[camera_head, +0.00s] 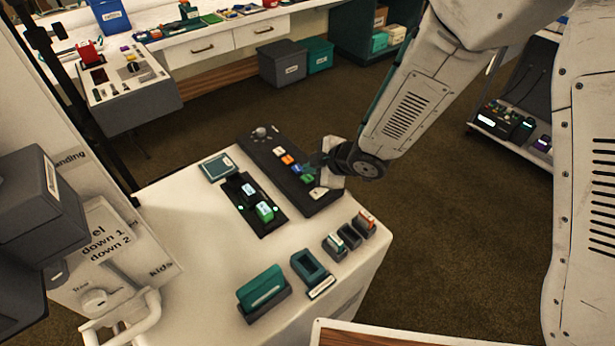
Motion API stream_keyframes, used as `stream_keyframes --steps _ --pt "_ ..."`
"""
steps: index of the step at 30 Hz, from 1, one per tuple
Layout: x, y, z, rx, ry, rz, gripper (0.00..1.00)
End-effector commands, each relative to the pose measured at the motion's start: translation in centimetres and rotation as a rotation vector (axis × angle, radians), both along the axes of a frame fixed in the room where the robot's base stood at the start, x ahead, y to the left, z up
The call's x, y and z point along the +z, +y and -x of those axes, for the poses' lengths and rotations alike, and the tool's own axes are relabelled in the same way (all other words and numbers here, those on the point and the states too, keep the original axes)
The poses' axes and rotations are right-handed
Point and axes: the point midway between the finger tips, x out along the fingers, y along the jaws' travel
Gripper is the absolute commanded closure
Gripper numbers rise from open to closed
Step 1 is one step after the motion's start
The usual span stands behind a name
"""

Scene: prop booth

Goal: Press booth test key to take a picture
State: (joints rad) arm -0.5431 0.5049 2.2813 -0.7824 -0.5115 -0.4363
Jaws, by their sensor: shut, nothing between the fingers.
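A long black key panel (262,150) lies on the white cabinet top. It has a round knob at its far end and a row of small keys: white (279,151), orange (288,160), blue (297,169) and green (308,179). A pale key or label (319,193) sits at its near end. Their lettering is too small to read, so I cannot tell which is the booth test key. My gripper (314,167) is shut and empty, over the right side of the panel by the blue and green keys. It hides part of the panel; contact cannot be told.
A teal box (217,167), a teal holder (262,288), an open teal tray (309,268) and small card boxes (363,224) share the white top (190,230). A wooden-edged surface (370,335) is nearest me.

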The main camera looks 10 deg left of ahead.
Motion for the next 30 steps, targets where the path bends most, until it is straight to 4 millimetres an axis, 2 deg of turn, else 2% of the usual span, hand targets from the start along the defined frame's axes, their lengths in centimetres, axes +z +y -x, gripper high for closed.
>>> stream_keyframes --steps 30 --pt "-0.83 0.0 -0.05 0.0 0.0 0.0 1.0"
